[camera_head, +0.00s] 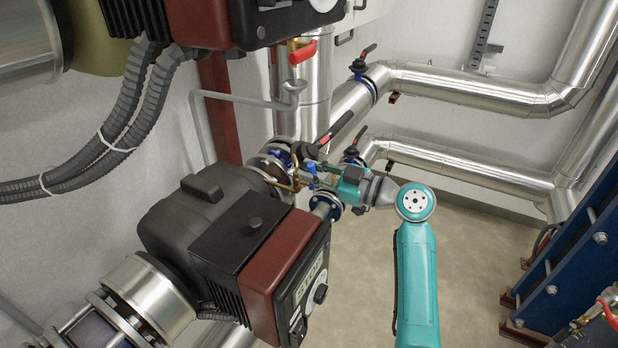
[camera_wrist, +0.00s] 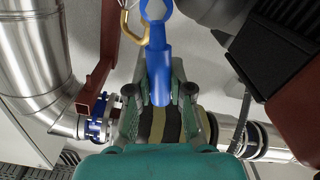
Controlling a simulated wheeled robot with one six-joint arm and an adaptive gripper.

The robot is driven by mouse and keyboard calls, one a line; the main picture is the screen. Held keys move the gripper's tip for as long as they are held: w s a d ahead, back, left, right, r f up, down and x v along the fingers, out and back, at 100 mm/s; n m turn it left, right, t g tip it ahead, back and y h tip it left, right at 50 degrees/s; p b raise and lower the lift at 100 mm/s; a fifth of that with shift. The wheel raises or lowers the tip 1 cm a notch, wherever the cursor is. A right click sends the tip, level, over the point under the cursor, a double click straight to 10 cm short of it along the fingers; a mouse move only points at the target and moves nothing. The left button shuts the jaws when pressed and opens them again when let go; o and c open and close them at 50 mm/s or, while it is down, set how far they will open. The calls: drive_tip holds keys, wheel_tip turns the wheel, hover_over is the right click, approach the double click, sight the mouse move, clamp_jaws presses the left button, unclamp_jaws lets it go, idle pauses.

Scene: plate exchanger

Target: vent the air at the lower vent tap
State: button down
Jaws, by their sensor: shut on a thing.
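The lower vent tap shows as a bent brass tube (camera_head: 296,178) beside the dark pump, and the brass also shows at the top of the wrist view (camera_wrist: 156,32). A blue handle (camera_wrist: 160,72) with a ring-like upper end stands in front of it. My gripper (camera_wrist: 160,98) is shut on the lower part of this blue handle, which sits between the two fingers. In the head view my gripper (camera_head: 318,174) reaches in from the right, close to the brass tube. I cannot tell whether the tap is open.
The dark pump (camera_head: 190,225) with its red-edged control box (camera_head: 270,255) stands just left of my gripper. A red-handled tap (camera_head: 302,52) is above. Silver pipes (camera_head: 470,172) run behind, with black-and-red valve levers (camera_head: 340,125). Bare floor (camera_head: 470,260) lies to the right.

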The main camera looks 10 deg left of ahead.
drive_tip(key=shift+w+d+r+m, duration=0.15)
drive_tip(key=shift+w+m, duration=0.15)
drive_tip(key=shift+m, duration=0.35)
drive_tip(key=shift+w+d+f+m, duration=0.1)
drive_tip(key=shift+w+m, duration=0.25)
drive_tip(key=shift+m, duration=0.25)
drive_tip(key=shift+w+d+r+m, duration=0.15)
drive_tip(key=shift+w+m, duration=0.15)
drive_tip(key=shift+m, duration=0.35)
drive_tip(key=shift+f, duration=0.1)
drive_tip(key=c, duration=1)
unclamp_jaws()
drive_tip(key=shift+d, duration=0.1)
drive_tip(key=v, duration=1.1)
drive_tip(key=shift+s+d, duration=0.1)
drive_tip(key=shift+d, duration=0.3)
